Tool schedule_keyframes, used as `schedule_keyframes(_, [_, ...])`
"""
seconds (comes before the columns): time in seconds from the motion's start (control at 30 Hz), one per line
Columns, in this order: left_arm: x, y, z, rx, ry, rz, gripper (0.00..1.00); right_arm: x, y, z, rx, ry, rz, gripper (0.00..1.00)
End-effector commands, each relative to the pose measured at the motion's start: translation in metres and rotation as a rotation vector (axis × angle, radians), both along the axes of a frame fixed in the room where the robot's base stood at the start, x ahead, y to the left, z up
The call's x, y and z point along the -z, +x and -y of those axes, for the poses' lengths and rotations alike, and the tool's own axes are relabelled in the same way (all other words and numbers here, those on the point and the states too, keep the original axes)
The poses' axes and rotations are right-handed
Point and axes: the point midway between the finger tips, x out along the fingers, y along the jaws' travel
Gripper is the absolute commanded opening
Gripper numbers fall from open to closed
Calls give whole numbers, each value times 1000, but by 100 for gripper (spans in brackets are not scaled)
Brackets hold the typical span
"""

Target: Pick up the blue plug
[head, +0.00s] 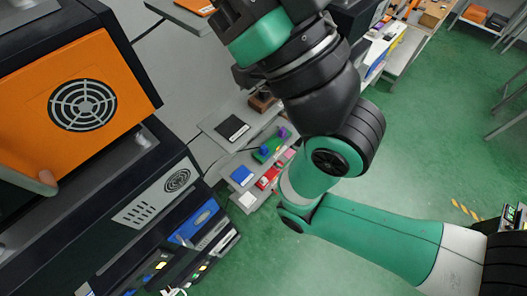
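A small blue piece (264,151), which looks like the blue plug, stands on a green block (272,146) on the grey bench in the middle of the head view. It is small, so its shape is hard to make out. A small purple piece (283,132) stands on the same green block. My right arm comes in from the lower right and rises past the bench to the top edge. Its gripper does not show. My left arm and gripper do not show either.
A flat blue square (242,174), a red block (267,179), a white block (247,200) and a black pad (232,128) are on the bench around the green block. Large orange and black machines (84,103) fill the left. Green floor (420,150) is open at right.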

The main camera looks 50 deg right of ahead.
Motion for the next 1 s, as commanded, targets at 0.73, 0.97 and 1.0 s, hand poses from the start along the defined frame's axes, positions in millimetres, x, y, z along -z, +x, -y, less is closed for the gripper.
schedule_keyframes(0.73, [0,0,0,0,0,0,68,0,0,0,0,0,0,50])
schedule_keyframes(0.97, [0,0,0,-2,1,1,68,0,0,0,0,0,0,50])
schedule_keyframes(1.0, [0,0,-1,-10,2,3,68,0,0,0,0,0,0,50])
